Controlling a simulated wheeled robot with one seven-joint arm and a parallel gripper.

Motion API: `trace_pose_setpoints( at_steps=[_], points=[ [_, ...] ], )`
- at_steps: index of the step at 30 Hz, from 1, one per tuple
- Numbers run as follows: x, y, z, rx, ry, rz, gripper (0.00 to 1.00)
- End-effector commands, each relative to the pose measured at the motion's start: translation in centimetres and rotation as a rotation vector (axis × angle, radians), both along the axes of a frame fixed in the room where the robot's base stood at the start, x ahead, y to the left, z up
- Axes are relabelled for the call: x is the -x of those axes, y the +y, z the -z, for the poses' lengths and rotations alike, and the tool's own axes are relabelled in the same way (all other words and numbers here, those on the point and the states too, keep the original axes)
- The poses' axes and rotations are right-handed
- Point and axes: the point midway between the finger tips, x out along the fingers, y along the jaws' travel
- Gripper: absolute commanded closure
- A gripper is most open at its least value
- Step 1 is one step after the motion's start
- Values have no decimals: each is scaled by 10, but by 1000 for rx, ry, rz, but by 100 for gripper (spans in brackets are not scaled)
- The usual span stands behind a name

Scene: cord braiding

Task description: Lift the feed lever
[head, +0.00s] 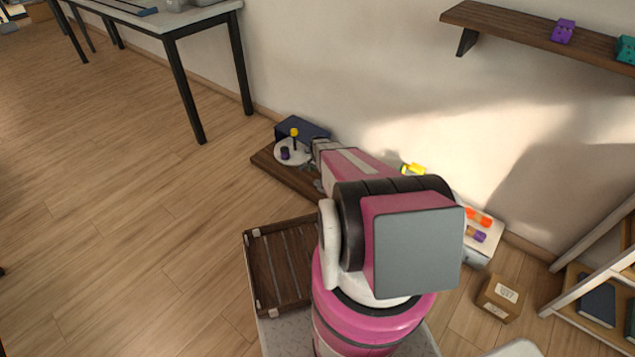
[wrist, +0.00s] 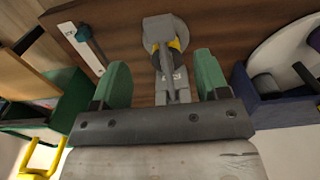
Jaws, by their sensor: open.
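A small lever with a dark teal handle (wrist: 86,38) sits on a white labelled plate (wrist: 70,34) at the upper left of the wrist view. It looks like the feed lever, but the label is too small to read surely. My gripper (wrist: 163,76) is open, with its green fingertips apart and the teal handle outside them to the left. A grey metal fitting with a round base and yellow marks (wrist: 164,30) shows between and beyond the fingers; I cannot tell whether they touch it. In the head view my arm hides the lever.
The wooden board (head: 268,163) carries a white disc (head: 290,156) with a purple bobbin (head: 285,153), and a yellow-knobbed post (head: 295,135). A dark blue box (head: 312,128) stands behind. A slatted tray (head: 280,262) is nearer me. The wall is close behind; open floor lies left.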

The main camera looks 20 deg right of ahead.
Motion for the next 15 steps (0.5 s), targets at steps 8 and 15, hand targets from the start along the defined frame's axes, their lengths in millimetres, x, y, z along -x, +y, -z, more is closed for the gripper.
trace_pose_setpoints(
  at_steps=[8,15],
  points=[
    [-1,0,52,0,1,-1,32],
    [0,0,72,0,0,-1,32]
  ],
)
